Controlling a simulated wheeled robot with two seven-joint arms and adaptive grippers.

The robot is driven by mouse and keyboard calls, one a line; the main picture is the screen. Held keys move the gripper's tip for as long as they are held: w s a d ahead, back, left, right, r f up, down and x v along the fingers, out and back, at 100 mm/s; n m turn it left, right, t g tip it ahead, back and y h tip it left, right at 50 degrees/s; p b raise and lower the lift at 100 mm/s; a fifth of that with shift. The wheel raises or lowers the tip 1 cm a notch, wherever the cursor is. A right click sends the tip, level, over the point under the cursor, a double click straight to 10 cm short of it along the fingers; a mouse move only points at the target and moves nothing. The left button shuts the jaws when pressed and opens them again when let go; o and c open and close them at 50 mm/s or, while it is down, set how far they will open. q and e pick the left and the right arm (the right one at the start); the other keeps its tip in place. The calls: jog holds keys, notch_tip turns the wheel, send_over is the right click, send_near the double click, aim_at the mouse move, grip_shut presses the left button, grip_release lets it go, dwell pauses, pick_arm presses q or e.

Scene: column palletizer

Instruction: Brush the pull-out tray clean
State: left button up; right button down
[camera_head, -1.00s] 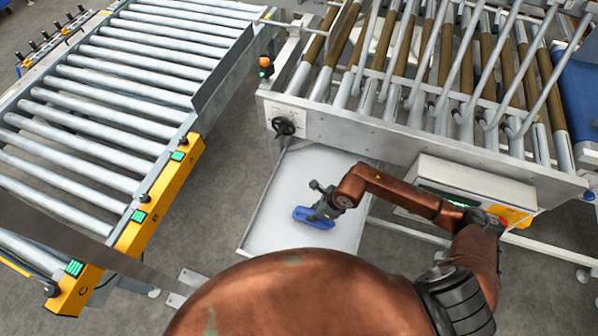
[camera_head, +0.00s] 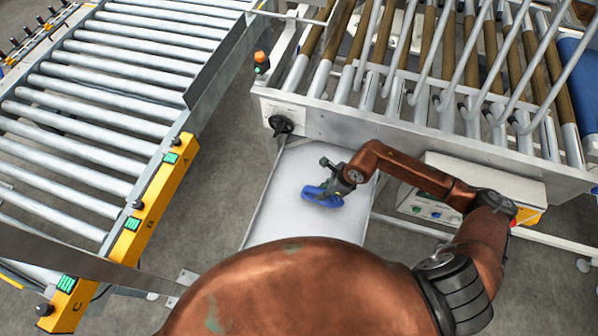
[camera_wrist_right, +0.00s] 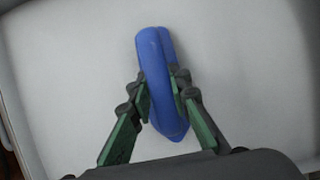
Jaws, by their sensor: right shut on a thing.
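The pull-out tray (camera_head: 283,212) is a pale, flat tray below the front edge of the conveyor frame. Its near part is hidden behind my own body. In the right wrist view the bare tray surface (camera_wrist_right: 70,70) fills most of the picture, and I make out no clear debris on it. A blue brush (camera_head: 322,195) is over the middle of the tray. My right gripper (camera_head: 338,186) is shut on the brush. In the right wrist view its two green-padded fingers grip the blue brush (camera_wrist_right: 153,60) from both sides. I cannot tell whether the brush touches the tray. My left gripper is not in view.
A roller conveyor (camera_head: 110,90) with yellow end panels stands at left. Above the tray is a conveyor frame (camera_head: 340,125) with brown and steel rollers and slanted bars. A black knob (camera_head: 281,125) sits by the tray's far left corner. A control box (camera_head: 485,190) is at right.

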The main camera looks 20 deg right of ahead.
notch_tip(320, 180, up, 4)
jog(key=shift+s+a+f+p, duration=0.1)
jog(key=shift+s+p, duration=0.05)
jog(key=shift+p, duration=0.6)
jog(key=shift+r+p, duration=0.45)
jog(key=shift+r, duration=0.15)
jog(key=shift+r+p, duration=0.8)
jog(key=shift+r, duration=0.7)
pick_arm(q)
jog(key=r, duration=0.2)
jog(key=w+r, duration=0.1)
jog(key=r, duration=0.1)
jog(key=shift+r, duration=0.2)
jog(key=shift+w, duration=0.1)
